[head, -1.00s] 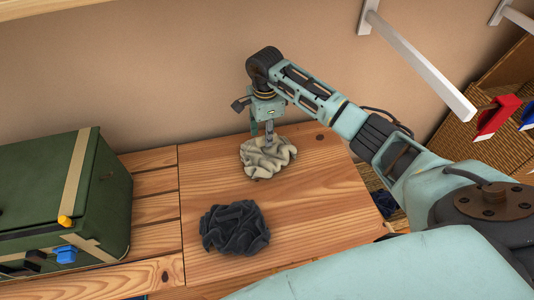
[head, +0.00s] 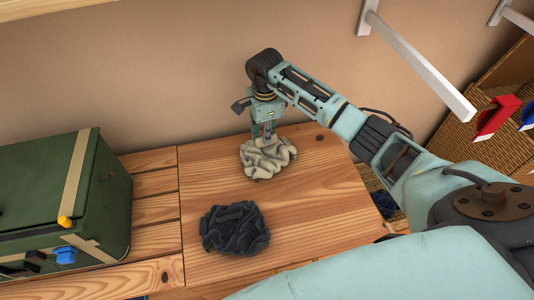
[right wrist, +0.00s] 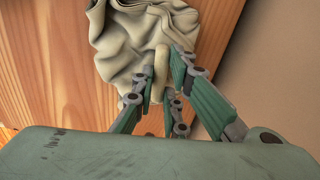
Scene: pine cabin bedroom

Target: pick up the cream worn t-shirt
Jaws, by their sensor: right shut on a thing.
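The cream t-shirt (head: 268,160) lies crumpled on the wooden top, near its back edge by the wall. My right gripper (head: 268,136) points down at the shirt's back part. In the right wrist view my right gripper (right wrist: 168,84) is shut on a fold of the cream t-shirt (right wrist: 135,40), with the fingers close on both sides of it. The shirt still appears to rest on the wood. My left gripper is not in view.
A dark crumpled cloth (head: 235,228) lies on the wooden top (head: 325,210) in front of the shirt. A green box (head: 75,190) stands at the left. A white bar (head: 415,60) juts from the wall at upper right, near wicker baskets (head: 475,130).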

